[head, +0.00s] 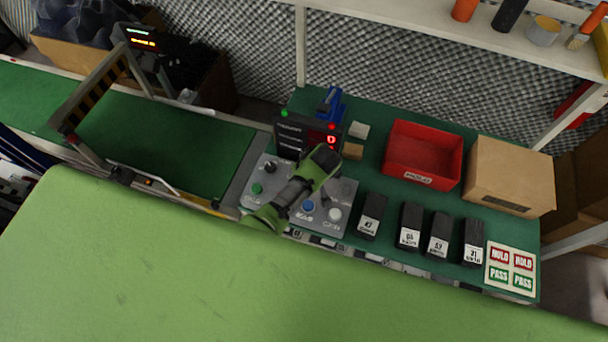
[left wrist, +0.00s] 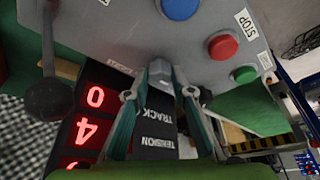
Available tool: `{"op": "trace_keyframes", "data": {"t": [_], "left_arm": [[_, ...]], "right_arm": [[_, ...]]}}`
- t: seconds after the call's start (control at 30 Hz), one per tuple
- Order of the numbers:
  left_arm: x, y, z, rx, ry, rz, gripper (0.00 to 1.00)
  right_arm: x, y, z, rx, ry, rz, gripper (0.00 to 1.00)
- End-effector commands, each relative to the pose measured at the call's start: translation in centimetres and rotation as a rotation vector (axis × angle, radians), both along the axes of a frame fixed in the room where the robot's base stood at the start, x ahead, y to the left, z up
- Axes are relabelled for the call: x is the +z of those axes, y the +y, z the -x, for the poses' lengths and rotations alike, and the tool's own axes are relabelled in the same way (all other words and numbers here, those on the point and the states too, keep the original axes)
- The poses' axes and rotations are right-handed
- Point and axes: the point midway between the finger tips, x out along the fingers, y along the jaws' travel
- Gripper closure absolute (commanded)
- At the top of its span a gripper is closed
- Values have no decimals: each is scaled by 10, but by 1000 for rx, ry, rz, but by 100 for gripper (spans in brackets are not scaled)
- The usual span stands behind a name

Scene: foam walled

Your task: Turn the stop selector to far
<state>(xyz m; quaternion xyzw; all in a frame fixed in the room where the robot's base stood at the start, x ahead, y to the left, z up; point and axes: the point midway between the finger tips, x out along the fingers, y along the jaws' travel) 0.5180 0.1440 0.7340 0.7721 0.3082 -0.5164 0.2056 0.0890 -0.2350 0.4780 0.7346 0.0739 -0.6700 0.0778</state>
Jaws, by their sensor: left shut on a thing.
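The grey sloped control panel (head: 250,199) stands on the green bench, and part of it shows in the left wrist view (left wrist: 105,30). My left gripper (left wrist: 164,84) is shut on a small grey knob (left wrist: 160,68) on this panel, one finger on each side. The knob's label and pointer direction cannot be read, so I cannot tell its setting. In the head view my left arm covers the middle of the panel and hides the knob. My right gripper is not in view.
Near the knob are a red button (left wrist: 222,45), a green button (left wrist: 245,75) and a black ball-ended lever (left wrist: 48,98). A display box (head: 292,136) stands behind the panel. To the right are a red bin (head: 423,177), a cardboard box (head: 510,175) and several black blocks.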

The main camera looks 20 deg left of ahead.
Motion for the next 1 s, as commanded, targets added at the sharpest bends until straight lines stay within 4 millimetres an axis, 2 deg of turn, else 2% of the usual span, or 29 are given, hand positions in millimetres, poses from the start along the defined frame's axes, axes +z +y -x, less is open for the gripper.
{"op": "trace_keyframes", "data": {"t": [0.4,0.43,0.5,1.0], "left_arm": [[1,1,-1,9,-3,-1,99],[1,1,-1,9,-3,-1,75],[1,1,-1,9,-3,-1,61],[0,0,0,7,-1,0,61]], "right_arm": [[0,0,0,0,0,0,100],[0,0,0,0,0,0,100],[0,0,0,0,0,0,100],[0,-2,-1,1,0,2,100]]}}
